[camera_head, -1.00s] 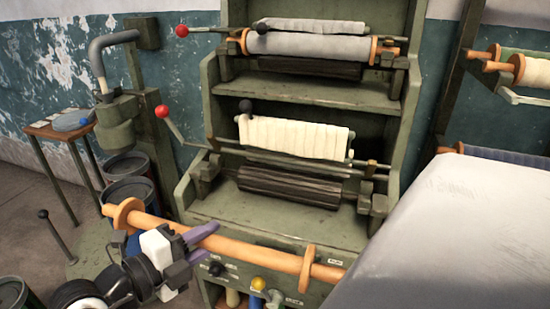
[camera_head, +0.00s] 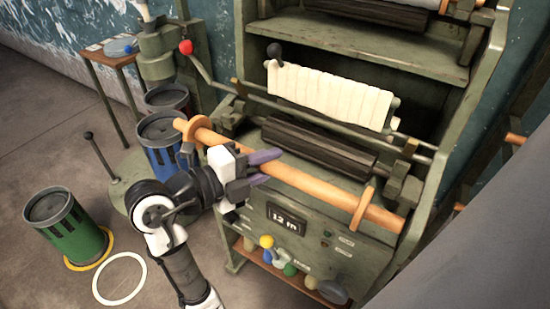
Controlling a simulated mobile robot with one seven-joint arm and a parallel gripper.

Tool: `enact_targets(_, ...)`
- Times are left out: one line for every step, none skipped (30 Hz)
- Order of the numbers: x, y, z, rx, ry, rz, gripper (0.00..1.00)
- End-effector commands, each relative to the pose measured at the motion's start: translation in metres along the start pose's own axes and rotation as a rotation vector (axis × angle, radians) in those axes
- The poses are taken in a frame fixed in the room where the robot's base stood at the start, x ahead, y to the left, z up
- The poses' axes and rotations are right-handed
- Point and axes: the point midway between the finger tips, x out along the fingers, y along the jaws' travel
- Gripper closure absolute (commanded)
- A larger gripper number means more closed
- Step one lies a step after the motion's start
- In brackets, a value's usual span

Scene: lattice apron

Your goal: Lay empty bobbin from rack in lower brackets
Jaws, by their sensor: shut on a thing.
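My gripper (camera_head: 256,168) is shut on the empty bobbin (camera_head: 308,184), a long orange wooden rod with a round flange near each end. It grips the rod left of its middle. The bobbin slants from upper left to lower right in front of the green machine. The lower brackets (camera_head: 229,113) and (camera_head: 402,172) stand at either side of the machine's lower shelf. The bobbin appears in front of them, apart from both as far as I can tell.
A dark ribbed roller (camera_head: 318,150) lies between the brackets, below a cream cloth roll (camera_head: 328,97). A red-knobbed lever (camera_head: 186,47) rises at left. A large grey surface (camera_head: 470,235) blocks the lower right.

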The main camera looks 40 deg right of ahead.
Motion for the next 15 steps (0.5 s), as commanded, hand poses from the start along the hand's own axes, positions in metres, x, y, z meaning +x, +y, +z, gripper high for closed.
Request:
enact_targets(0.002,-0.001,0.000,0.000,0.001,-0.001,1.00)
enact_targets(0.003,-0.001,0.001,0.000,0.002,-0.001,1.00)
enact_targets(0.005,-0.002,0.001,0.000,0.003,-0.001,1.00)
enact_targets(0.007,-0.002,0.002,0.000,0.003,-0.001,1.00)
enact_targets(0.009,-0.003,0.003,0.000,0.003,-0.001,1.00)
enact_targets(0.012,-0.003,0.004,0.000,0.003,-0.001,1.00)
enact_targets(0.015,-0.004,0.005,0.000,0.004,-0.001,1.00)
enact_targets(0.018,-0.004,0.006,0.000,0.004,-0.001,1.00)
enact_targets(0.022,-0.004,0.008,-0.001,0.004,-0.001,1.00)
enact_targets(0.024,-0.005,0.009,-0.001,0.004,0.000,1.00)
enact_targets(0.027,-0.005,0.010,0.000,0.004,0.000,1.00)
enact_targets(0.030,-0.006,0.012,-0.001,0.003,0.000,1.00)
enact_targets(0.033,-0.006,0.013,-0.001,0.003,-0.001,1.00)
enact_targets(0.036,-0.007,0.014,-0.001,0.004,-0.002,1.00)
enact_targets(0.040,-0.007,0.016,-0.001,0.003,-0.001,1.00)
